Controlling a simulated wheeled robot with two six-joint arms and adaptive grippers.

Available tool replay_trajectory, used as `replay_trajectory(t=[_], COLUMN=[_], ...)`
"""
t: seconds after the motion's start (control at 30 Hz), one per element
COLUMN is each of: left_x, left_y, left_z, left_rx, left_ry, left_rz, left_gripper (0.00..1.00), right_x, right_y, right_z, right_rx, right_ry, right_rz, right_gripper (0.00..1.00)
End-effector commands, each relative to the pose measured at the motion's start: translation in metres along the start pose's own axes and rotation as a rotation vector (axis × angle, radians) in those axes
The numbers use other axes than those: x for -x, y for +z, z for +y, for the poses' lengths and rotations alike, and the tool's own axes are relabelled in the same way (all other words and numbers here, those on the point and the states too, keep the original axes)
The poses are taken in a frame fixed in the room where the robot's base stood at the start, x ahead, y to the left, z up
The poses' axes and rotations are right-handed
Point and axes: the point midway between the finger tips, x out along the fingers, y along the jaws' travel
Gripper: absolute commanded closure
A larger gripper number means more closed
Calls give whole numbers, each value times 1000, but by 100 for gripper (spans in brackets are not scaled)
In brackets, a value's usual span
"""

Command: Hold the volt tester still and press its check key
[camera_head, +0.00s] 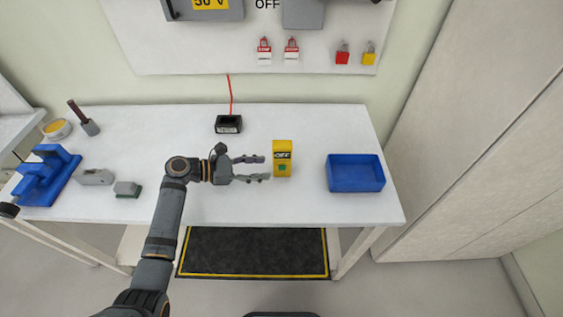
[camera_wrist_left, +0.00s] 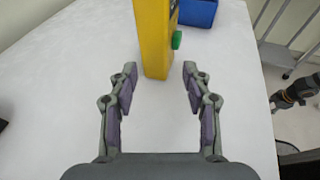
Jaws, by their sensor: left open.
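The volt tester is a yellow upright block (camera_head: 282,150) on the white table, with a dark label or display near its top. Its green check key (camera_head: 283,168) is on its front face. In the left wrist view the yellow tester (camera_wrist_left: 153,40) stands just ahead of the fingertips, and the green key (camera_wrist_left: 177,40) sticks out to its right. My left gripper (camera_head: 267,167) is open and empty; its fingers point at the tester from the left. In the left wrist view the open jaws (camera_wrist_left: 158,78) have clear table between them. My right gripper is not in the head view.
A blue tray (camera_head: 356,187) stands right of the tester. A small black box (camera_head: 228,124) with a red lead is behind. A blue holder (camera_head: 48,176) and several small tools lie at the left. Padlocks (camera_head: 342,54) hang on the back panel. The table's front middle is clear.

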Motion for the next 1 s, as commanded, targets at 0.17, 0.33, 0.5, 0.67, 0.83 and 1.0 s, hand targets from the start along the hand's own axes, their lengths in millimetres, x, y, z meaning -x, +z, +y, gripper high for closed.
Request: replay_trajectory(t=[0.17, 0.33, 0.5, 0.67, 0.83, 1.0], left_x=[-32, -53, -64, -66, -66, -66], left_y=[0, 2, 1, 0, 0, 0], left_z=[0, 0, 0, 0, 0, 0], left_rx=[0, 1, 0, -1, -1, 0], left_ry=[-1, -2, -1, 0, 0, 0], left_rz=[-4, -3, -1, 0, 0, 0], left_gripper=[51, 51, 51, 51, 55, 78], right_x=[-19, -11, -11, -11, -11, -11], right_y=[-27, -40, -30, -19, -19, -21], right_z=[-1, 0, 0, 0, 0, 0], right_rx=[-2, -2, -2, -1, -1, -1], right_ry=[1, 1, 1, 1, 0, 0], right_rz=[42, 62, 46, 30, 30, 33], right_gripper=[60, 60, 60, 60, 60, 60])
